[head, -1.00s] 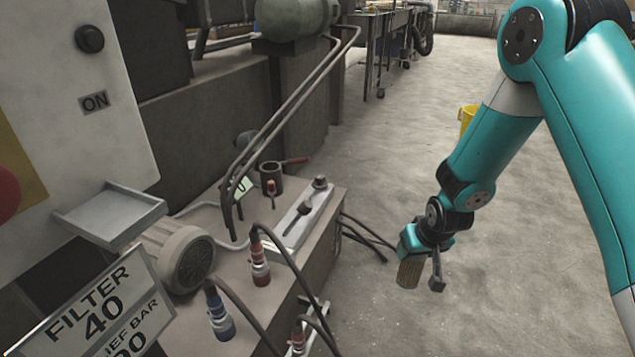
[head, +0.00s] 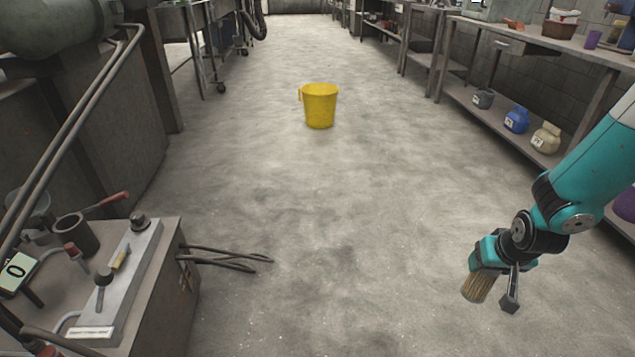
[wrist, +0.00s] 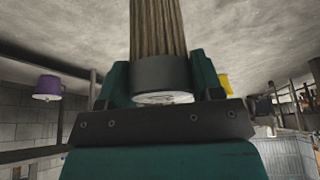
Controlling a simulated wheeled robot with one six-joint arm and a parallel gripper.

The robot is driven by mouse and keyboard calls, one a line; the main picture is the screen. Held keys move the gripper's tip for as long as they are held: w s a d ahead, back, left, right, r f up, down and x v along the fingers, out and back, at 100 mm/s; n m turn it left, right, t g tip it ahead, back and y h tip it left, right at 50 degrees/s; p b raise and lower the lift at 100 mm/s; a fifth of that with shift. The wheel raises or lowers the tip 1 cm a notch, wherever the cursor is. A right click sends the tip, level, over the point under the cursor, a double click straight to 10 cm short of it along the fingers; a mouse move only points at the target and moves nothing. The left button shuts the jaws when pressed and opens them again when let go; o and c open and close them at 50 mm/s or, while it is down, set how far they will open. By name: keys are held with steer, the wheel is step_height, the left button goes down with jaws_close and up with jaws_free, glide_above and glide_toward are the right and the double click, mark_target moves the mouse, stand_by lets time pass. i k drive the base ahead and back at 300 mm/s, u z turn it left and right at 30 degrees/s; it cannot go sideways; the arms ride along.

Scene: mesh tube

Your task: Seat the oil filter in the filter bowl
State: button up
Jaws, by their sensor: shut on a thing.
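My gripper (head: 494,285) is at the lower right of the head view, shut on the oil filter (head: 476,289), well above open floor. The filter is tan and pleated. In the wrist view the filter (wrist: 157,30) points away between the fingers, with a dark end cap nearest the palm. A dark, open-topped cylinder (head: 77,238), which looks like the filter bowl, stands on the grey power unit at the left of the head view. My gripper is far to its right. The inside of the cylinder cannot be made out.
The power unit (head: 160,285) carries a light manifold block (head: 118,285), a red-handled lever (head: 108,201) and pipes. Black cables (head: 225,258) stick out from its right side. A yellow bucket (head: 320,106) stands on the floor. A workbench (head: 520,45) lines the right.

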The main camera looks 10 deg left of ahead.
mark_target(81, 243)
steer(key=z, duration=0.05)
steer(key=i, duration=2.3)
steer(key=u, duration=3.4)
